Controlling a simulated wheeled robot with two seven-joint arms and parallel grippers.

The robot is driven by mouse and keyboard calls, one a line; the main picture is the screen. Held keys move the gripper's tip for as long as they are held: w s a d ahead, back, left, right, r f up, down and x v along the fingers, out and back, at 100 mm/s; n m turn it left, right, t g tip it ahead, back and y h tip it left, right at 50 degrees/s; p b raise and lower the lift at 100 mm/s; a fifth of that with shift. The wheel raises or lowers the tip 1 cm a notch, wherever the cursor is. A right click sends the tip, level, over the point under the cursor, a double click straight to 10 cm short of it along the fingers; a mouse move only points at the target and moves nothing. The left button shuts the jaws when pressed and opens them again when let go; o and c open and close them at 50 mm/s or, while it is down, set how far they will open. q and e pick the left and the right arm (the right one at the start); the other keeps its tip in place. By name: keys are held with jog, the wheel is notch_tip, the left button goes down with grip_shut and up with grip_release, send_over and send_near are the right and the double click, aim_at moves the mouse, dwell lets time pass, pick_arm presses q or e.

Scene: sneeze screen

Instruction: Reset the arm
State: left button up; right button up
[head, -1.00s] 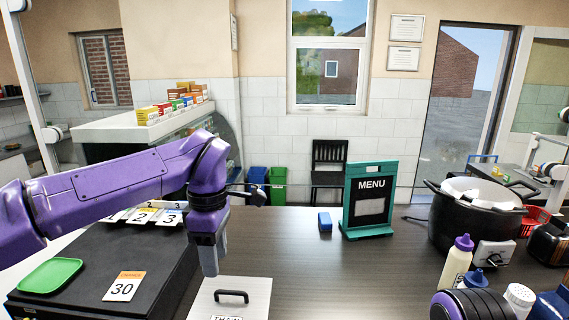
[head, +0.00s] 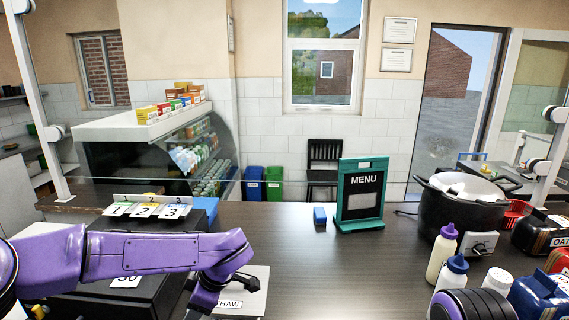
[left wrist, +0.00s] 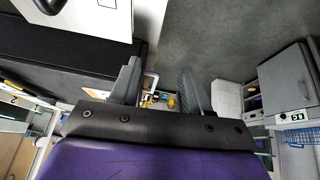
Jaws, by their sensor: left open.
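My left arm (head: 140,255) is purple and reaches in from the left, low over the black box in the head view. Its wrist end is over the white THAW lid (head: 255,300) and partly hides it. My left gripper (left wrist: 160,72) shows in the left wrist view with its two grey fingers apart and nothing between them. In the head view its fingers are hard to make out. My right gripper is not in view.
A blue block (head: 319,216), a green MENU stand (head: 361,195), a black pot (head: 465,210) and bottles (head: 442,250) are on the counter. The counter's middle is clear.

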pick_arm(q)
jog(key=s+a+f+m+t+y, duration=0.1)
jog(key=s+a+f+m+t, duration=0.15)
jog(key=f, duration=0.45)
jog(key=s+a+f+m+t, duration=0.1)
jog(key=s+a+f+m, duration=0.1)
jog(key=s+f, duration=0.35)
jog(key=s+a+f+m+t+y, duration=0.1)
jog(key=s+a+f+m+t, duration=0.1)
jog(key=f, duration=0.7)
jog(key=s+a+f+m+g+h, duration=0.2)
jog(key=s+f, duration=0.2)
jog(key=s, duration=0.6)
jog(key=s+a+f+m+g+h, duration=0.1)
jog(key=s+a+f+m+h, duration=0.15)
jog(key=s, duration=0.85)
notch_tip(320, 180, down, 13)
jog(key=b, duration=1.2)
jog(key=shift+d, duration=0.15)
jog(key=shift+w+r, duration=0.1)
